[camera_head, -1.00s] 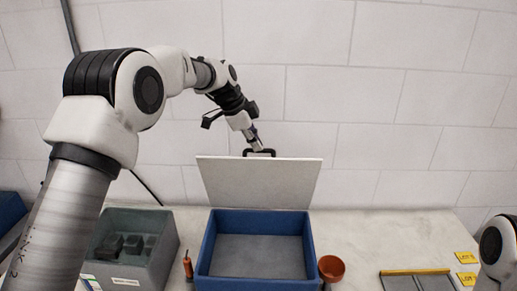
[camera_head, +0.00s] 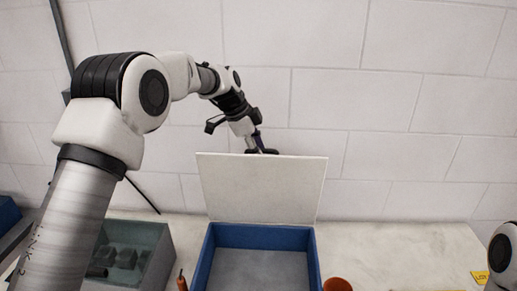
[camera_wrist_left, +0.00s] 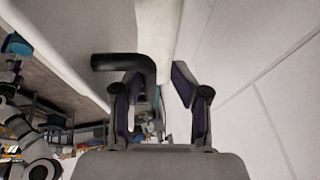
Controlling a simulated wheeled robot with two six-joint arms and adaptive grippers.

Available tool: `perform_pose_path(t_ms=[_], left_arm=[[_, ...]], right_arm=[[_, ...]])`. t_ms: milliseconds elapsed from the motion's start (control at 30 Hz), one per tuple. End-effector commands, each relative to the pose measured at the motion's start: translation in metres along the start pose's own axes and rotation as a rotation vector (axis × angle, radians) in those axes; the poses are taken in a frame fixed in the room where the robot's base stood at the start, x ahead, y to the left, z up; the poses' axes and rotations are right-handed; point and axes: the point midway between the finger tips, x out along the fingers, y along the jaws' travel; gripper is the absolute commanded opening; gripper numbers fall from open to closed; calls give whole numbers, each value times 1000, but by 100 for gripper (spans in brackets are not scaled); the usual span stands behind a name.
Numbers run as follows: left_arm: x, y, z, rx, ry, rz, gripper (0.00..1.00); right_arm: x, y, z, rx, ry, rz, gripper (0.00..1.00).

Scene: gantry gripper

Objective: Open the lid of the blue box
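The blue box (camera_head: 211,253) stands on the table, open at the top, with a grey inner floor. Its pale lid (camera_head: 262,188) is raised at the back and stands close to upright. My left gripper (camera_head: 262,150) is at the lid's top edge, partly hidden behind it. In the left wrist view the left gripper (camera_wrist_left: 155,95) has its two fingers spread apart. The black lid handle (camera_wrist_left: 125,62) is beside the left finger there and partly overlaps it, so contact cannot be told. My right gripper is out of view; only part of that arm shows at the right edge.
A grey bin (camera_head: 158,250) with dark blocks stands left of the box. An orange-handled tool (camera_head: 182,281) and a terracotta pot (camera_head: 337,285) flank the box. A yellow label (camera_head: 480,277) lies at the right. A tiled wall (camera_head: 420,100) rises behind the table.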

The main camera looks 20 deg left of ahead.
Motion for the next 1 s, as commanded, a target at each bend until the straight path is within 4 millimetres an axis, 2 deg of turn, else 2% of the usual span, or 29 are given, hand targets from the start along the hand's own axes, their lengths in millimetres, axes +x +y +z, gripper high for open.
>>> perform_pose_path(t_ms=[167, 400, 533, 667, 1000], left_arm=[[-22, -3, 0, 0, 2, -5, 39], [-81, -5, 2, -2, 3, 0, 39], [-104, -5, 3, -2, 1, 4, 39], [-114, -5, 4, -3, 1, 6, 39], [-114, -5, 4, -3, 0, 7, 39]], right_arm=[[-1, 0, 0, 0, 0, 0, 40], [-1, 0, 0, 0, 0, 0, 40], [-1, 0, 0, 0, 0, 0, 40], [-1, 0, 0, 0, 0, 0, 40], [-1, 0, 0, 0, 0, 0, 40]])
